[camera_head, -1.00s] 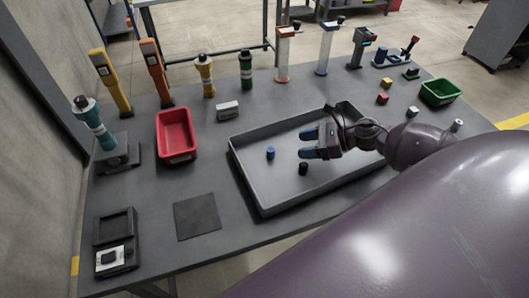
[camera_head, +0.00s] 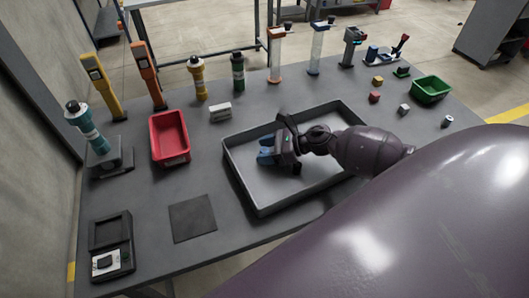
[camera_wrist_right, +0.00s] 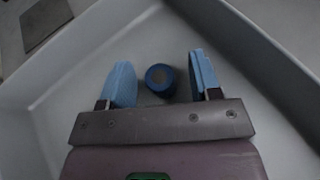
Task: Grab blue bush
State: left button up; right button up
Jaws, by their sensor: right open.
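The blue bush (camera_wrist_right: 160,78) stands on the floor of the grey tray (camera_wrist_right: 283,68), with its round top toward the right wrist view. My right gripper (camera_head: 265,151) is over the tray in the head view, its blue fingertips pointing left and down. In the right wrist view my right gripper (camera_wrist_right: 161,80) is open, with one finger on each side of the blue bush and a gap on both sides. In the head view the bush is hidden behind the gripper. The dark bush seen earlier in the tray is also hidden now. My left gripper is not in view.
The tray's raised walls (camera_head: 240,181) surround the gripper. A red bin (camera_head: 153,152) stands left of the tray and a green bin (camera_head: 431,91) at the far right. A dark square mat (camera_head: 193,218) lies at the front. Several tools stand along the back.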

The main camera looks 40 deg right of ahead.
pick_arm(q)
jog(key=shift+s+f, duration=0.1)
pick_arm(e)
jog(key=shift+w+a+f, duration=0.1)
jog(key=shift+a, duration=0.05)
jog(key=shift+c, duration=0.8)
jog(key=c, duration=0.8)
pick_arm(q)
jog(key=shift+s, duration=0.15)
pick_arm(e)
jog(key=shift+c, duration=0.2)
